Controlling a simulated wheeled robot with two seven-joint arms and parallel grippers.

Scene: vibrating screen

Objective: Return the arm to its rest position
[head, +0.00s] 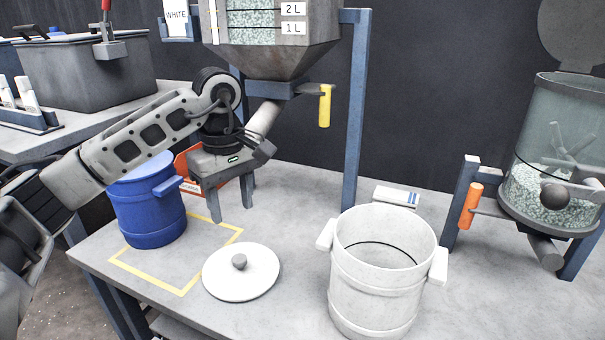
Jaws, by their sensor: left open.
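My left arm (140,140) reaches in from the left, over the back of the blue bucket. My left gripper (231,207) points down with its two fingers apart and nothing between them. It is just right of the blue bucket (148,212), above the back of the yellow marked square (150,279), and below the hopper's outlet. The bucket stands upright on the table partly inside that square. My right gripper is not in the picture.
A white lid (241,272) lies flat in front of the gripper. An open white bucket (380,290) stands further right. The hopper (270,55) with a yellow handle (325,106) hangs above. A clear drum (550,160) with an orange handle (471,205) is at right.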

